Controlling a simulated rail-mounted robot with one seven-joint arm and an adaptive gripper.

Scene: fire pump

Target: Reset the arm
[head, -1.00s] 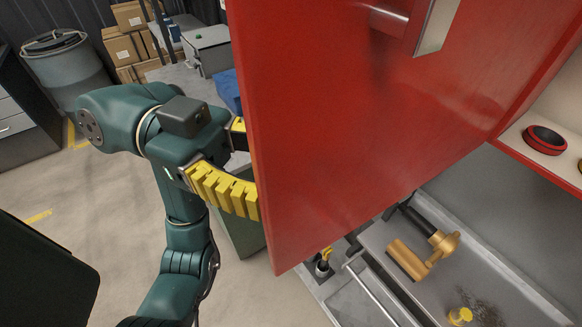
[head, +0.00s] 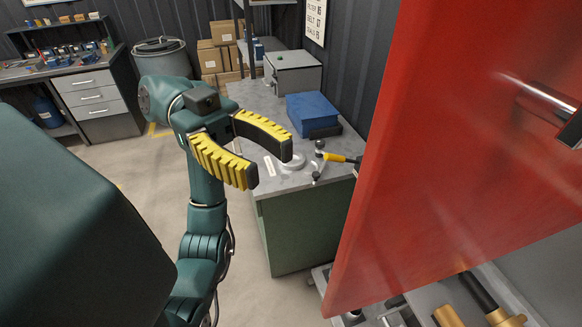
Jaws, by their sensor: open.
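My gripper (head: 268,167) is at the end of my dark green arm, near the middle of the head view. Its two curved fingers with yellow ribbed pads are spread apart, and nothing is between them. It is raised and clear of the red door (head: 415,170), which fills the right side of the view. In the picture the gripper overlaps the near part of a grey-topped workbench (head: 258,95); I cannot tell the exact gap between them.
On the workbench are a blue box (head: 313,112), a grey case (head: 293,72) and a yellow-handled tool (head: 342,158). Brass fittings (head: 505,319) lie low at the right, behind the door. A drawer cabinet (head: 98,103), a grey drum (head: 160,57) and cardboard boxes (head: 217,55) stand at the back. Open floor shows at left.

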